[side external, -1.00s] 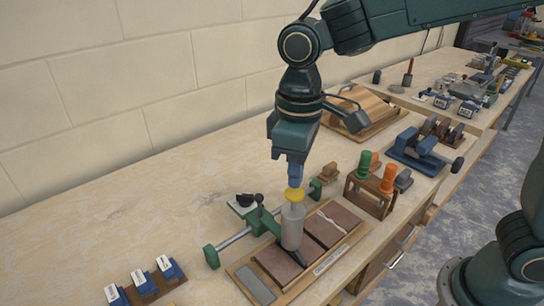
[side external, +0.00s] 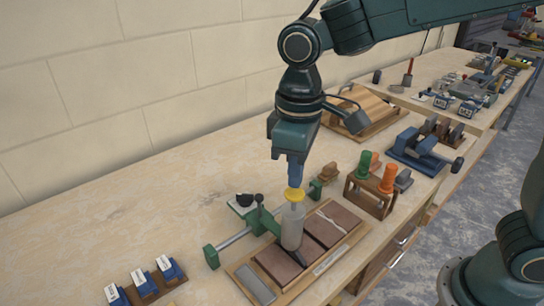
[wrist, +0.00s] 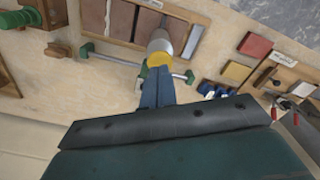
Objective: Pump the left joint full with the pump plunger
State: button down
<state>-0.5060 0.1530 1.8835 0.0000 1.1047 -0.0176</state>
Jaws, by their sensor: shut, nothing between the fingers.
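The pump stands upright in a green clamp frame (side external: 264,220), with a yellow plunger cap (side external: 294,195) on top of its grey barrel (side external: 292,232). My gripper (side external: 295,182) is shut and empty, its blue fingertips on or just above the cap; I cannot tell if they touch. The wrist view also shows the yellow cap (wrist: 158,56) just beyond the fingers (wrist: 157,76). The pump's dark nozzle (side external: 299,257) reaches down to a joint between brown tiles on the wooden board (side external: 322,264). The barrel partly hides this joint, so its fill is unclear. Another joint (side external: 329,219) shows a pale line.
A wooden rack (side external: 370,196) with green and orange-topped tools stands right of the board, with a blue vice (side external: 420,150) behind it. Small blue tubs (side external: 142,282) stand at front left. The bench along the wall at left is clear.

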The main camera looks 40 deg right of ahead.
jog(key=shift+f, duration=1.05)
dwell(0.4)
jog(key=shift+r, duration=0.45)
jog(key=shift+f, duration=0.65)
dwell(0.4)
jog(key=shift+r, duration=0.65)
jog(key=shift+f, duration=0.45)
dwell(1.3)
jog(key=shift+r, duration=0.55)
dwell(0.5)
